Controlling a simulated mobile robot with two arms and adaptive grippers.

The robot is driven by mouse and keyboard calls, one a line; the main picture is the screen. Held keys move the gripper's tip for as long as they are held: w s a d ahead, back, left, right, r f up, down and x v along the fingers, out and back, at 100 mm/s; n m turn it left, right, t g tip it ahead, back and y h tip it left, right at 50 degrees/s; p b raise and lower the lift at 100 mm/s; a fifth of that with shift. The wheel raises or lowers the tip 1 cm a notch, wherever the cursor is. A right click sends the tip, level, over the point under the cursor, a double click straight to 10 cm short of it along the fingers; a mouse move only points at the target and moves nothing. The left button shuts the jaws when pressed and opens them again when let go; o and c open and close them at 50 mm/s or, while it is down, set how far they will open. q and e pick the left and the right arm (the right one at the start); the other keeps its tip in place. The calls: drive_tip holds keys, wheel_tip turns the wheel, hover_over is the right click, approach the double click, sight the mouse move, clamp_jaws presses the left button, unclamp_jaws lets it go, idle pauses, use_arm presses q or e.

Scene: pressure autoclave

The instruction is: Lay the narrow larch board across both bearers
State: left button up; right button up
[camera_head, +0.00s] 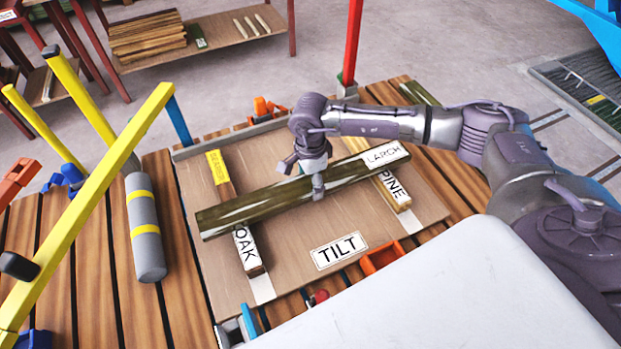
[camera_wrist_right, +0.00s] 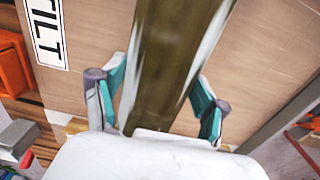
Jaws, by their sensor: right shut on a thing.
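The larch board (camera_head: 255,206) is a long, dark greenish-brown board with a white LARCH label at its right end. In the head view it spans over the bearer marked OAK (camera_head: 222,182) on the left and the bearer marked PINE (camera_head: 396,194) on the right. I cannot tell whether it touches them. My right gripper (camera_head: 304,179) is shut on the board near its middle, from above. In the right wrist view, the teal-padded fingers of my right gripper (camera_wrist_right: 157,103) flank the larch board (camera_wrist_right: 165,60). My left gripper is not in view.
The bearers lie on a brown panel (camera_head: 290,265) with a TILT label (camera_head: 339,251), on a slatted wooden table (camera_head: 95,262). A red post (camera_head: 352,45) rises behind. A white surface (camera_head: 430,300) fills the front right.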

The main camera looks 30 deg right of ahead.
sight(310, 183)
drive_tip(key=shift+w, duration=0.1)
drive_tip(key=shift+f, duration=0.2)
drive_tip(key=o, duration=1.7)
drive_tip(key=shift+r, duration=0.1)
drive_tip(key=shift+r, duration=0.25)
wheel_tip(310, 183, up, 12)
drive_tip(key=shift+f+b, duration=0.2)
drive_tip(key=shift+b, duration=0.6)
